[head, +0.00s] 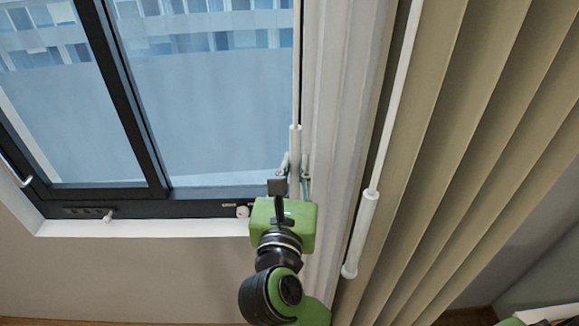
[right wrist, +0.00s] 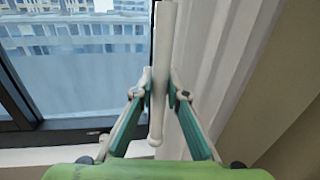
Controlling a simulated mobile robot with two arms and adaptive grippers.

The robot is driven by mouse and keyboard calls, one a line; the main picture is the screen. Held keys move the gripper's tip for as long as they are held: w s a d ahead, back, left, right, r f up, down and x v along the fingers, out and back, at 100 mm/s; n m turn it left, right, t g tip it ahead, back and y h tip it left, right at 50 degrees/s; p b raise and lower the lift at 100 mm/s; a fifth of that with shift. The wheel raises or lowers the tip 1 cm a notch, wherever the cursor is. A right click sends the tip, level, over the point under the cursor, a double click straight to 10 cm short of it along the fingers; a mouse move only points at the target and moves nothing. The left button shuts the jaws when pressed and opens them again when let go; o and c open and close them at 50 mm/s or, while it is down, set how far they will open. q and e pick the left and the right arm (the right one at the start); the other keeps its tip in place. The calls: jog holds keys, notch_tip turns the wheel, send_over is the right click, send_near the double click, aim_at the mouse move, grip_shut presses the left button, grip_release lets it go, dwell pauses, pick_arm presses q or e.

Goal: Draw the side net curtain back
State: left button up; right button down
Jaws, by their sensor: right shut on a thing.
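The white net curtain (head: 338,110) hangs in narrow gathered folds at the right edge of the window; it also shows in the right wrist view (right wrist: 205,75). A thin white draw wand (head: 296,139) hangs along its left edge. My right gripper (head: 294,168) is shut on the thicker lower handle of this wand, which shows upright between the fingers in the right wrist view (right wrist: 157,112). The handle's rounded end sticks out below the fingertips. The wand's upper attachment is out of view. My left gripper is not in view.
A beige heavy curtain (head: 455,130) hangs in folds to the right, with its own white wand (head: 362,232) in front. The dark-framed window (head: 215,110) is uncovered at left, above a white sill (head: 150,228). A window handle (head: 14,170) sits far left.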

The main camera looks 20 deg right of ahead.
jog(key=shift+d+h, duration=0.25)
jog(key=shift+h, duration=0.05)
jog(key=shift+a, duration=0.15)
jog(key=c, duration=2)
grip_release()
jog(key=shift+d, duration=0.4)
jog(key=shift+a, duration=0.15)
jog(key=shift+s+a, duration=0.3)
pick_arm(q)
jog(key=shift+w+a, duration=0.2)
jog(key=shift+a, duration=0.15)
pick_arm(e)
jog(key=v, duration=0.6)
jog(key=shift+s+d, duration=0.1)
jog(key=shift+s, duration=0.3)
